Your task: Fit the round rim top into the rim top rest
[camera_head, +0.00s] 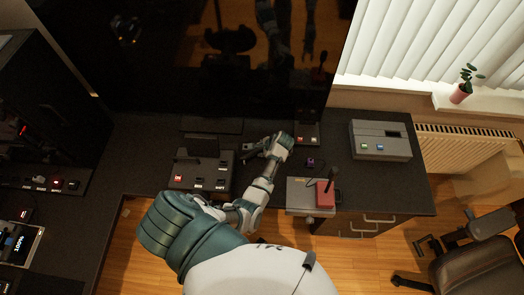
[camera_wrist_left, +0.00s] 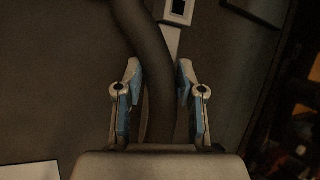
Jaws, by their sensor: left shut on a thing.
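My left gripper (camera_head: 254,150) is low over the dark desk, right of a grey button box. In the left wrist view its two fingers (camera_wrist_left: 160,95) stand on either side of a dark, thick curved bar (camera_wrist_left: 150,60), which seems to be the round rim top. The gripper is shut on this bar, which runs up out of the picture. In the head view the bar is too small and dark to make out beside the hand. I cannot pick out the rim top rest for sure. My right gripper is not in view.
The grey button box (camera_head: 187,184) is close left of the hand. A large dark screen (camera_head: 200,60) rises behind. Bare desk (camera_head: 390,190) lies at the right.

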